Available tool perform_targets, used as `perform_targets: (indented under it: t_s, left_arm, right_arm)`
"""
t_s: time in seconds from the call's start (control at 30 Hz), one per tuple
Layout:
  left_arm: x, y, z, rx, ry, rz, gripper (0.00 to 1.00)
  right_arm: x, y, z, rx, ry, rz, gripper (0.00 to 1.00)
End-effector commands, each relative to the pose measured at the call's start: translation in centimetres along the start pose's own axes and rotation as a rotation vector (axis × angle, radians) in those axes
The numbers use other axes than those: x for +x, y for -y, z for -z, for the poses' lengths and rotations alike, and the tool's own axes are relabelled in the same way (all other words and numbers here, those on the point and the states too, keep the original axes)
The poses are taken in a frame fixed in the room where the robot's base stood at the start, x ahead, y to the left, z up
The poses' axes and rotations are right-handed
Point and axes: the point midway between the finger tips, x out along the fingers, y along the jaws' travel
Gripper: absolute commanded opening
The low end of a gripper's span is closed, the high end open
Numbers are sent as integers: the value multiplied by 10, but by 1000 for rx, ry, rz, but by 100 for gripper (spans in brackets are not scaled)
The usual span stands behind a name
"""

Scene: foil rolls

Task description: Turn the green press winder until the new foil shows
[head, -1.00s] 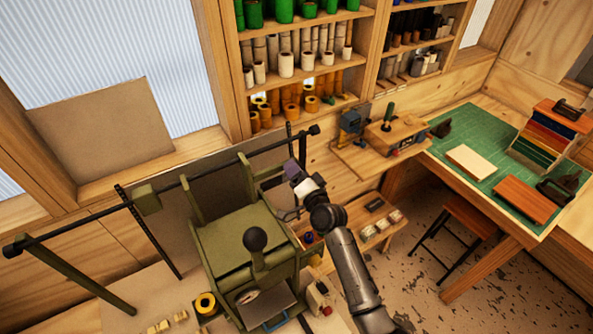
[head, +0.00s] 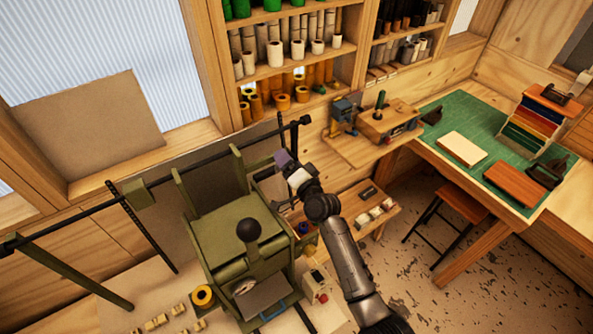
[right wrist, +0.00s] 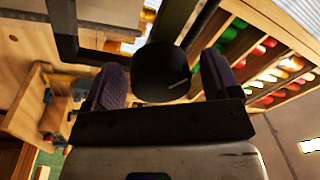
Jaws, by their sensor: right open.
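The green press (head: 225,238) stands at the lower middle of the head view, with a black ball-topped lever (head: 248,231) on it. My right gripper (head: 283,160) is at the press's back right side, below the end of a long dark rod (head: 82,211). In the right wrist view my right gripper's two purple pads are open, one on each side of a dark round knob (right wrist: 163,73). I cannot tell whether they touch it or whether the knob is the winder's handle. The winder is not clearly seen in the head view. My left gripper is not in view.
A shelf of coloured foil rolls (head: 275,52) is on the wall behind. A low wooden shelf (head: 345,215) with small blocks is right of my arm. A yellow roll (head: 203,295) lies left of the press. A bench with a green mat (head: 462,118) stands at the right.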

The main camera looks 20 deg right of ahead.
Motion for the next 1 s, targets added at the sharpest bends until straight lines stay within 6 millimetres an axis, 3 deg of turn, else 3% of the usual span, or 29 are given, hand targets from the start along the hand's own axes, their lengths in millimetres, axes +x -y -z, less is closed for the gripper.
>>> perform_targets:
  t_s: [0.17, 0.6, 0.8, 1.0]
  left_arm:
    - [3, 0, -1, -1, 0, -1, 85]
    - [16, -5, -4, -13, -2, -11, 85]
    - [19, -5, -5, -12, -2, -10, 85]
    - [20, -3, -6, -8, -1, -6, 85]
  right_arm:
    - [-20, -1, -1, 1, -1, -1, 82]
    - [-104, -2, -2, 0, 0, -2, 82]
    - [-126, -1, -1, 0, 1, -1, 82]
    - [-135, 0, 0, 1, 0, -1, 82]
